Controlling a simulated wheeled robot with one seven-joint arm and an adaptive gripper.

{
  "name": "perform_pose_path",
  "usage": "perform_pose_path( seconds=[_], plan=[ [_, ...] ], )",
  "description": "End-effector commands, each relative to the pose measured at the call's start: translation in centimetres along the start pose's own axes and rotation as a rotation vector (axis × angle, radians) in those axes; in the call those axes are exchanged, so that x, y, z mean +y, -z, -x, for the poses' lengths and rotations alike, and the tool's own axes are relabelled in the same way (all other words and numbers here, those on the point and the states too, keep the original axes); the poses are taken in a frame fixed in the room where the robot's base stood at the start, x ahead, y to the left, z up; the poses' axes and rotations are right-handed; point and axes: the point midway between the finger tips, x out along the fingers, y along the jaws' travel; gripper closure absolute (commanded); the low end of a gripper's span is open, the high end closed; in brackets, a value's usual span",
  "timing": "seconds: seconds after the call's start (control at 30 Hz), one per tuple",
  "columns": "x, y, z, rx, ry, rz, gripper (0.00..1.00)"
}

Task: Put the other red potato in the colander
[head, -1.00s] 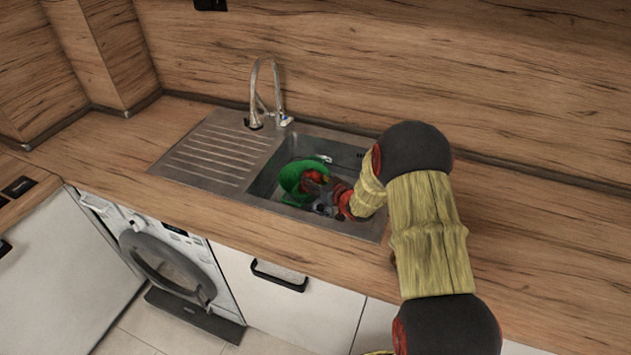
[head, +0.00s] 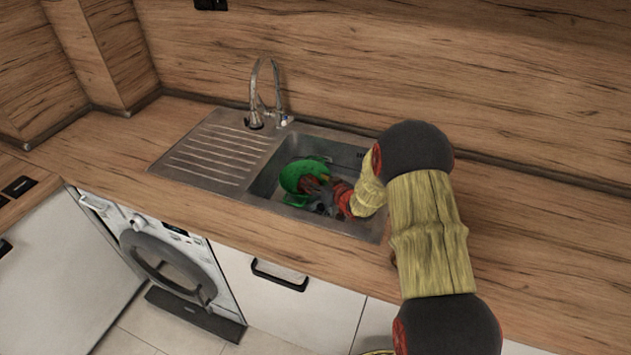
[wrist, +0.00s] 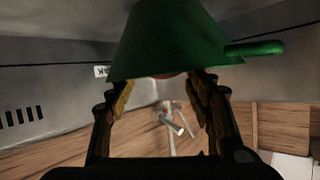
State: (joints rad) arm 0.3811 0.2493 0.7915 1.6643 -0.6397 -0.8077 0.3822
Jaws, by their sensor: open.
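The green colander (head: 294,172) is in the sink basin, and it looks tilted in the head view. It also fills the top of the wrist view (wrist: 165,38), close to my fingertips, with one handle out to the right. A red patch (head: 308,184) shows at the colander beside my gripper (head: 319,188); I cannot tell whether it is one potato or more. In the wrist view, a thin red sliver (wrist: 170,75) shows at the colander's rim between my fingers. My gripper (wrist: 164,90) is open, its fingers apart near the rim. Any other potato is hidden.
The steel basin (head: 343,156) has walls close around my gripper. A tap (head: 257,95) stands behind it, and the ribbed drainer (head: 212,150) to the left is empty. The wooden worktop (head: 115,155) on the left is clear.

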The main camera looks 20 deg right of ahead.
Motion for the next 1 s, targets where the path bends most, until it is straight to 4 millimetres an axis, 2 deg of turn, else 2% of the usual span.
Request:
perform_pose_path(
  seconds=[0.03, 0.2, 0.4, 0.57, 1.0],
  plan=[
    [0.1, 0.3, 1.2, 0.0, -0.002, -0.001, 0.47],
    [0.1, 0.3, 4.2, 0.0, -0.002, 0.0, 0.47],
    [0.1, 0.2, 6.7, 0.001, -0.001, 0.0, 0.47],
    [0.0, 0.0, 7.4, 0.001, 0.001, 0.0, 0.47],
    [0.0, 0.0, 7.4, 0.001, 0.0, 0.001, 0.47]
  ],
)
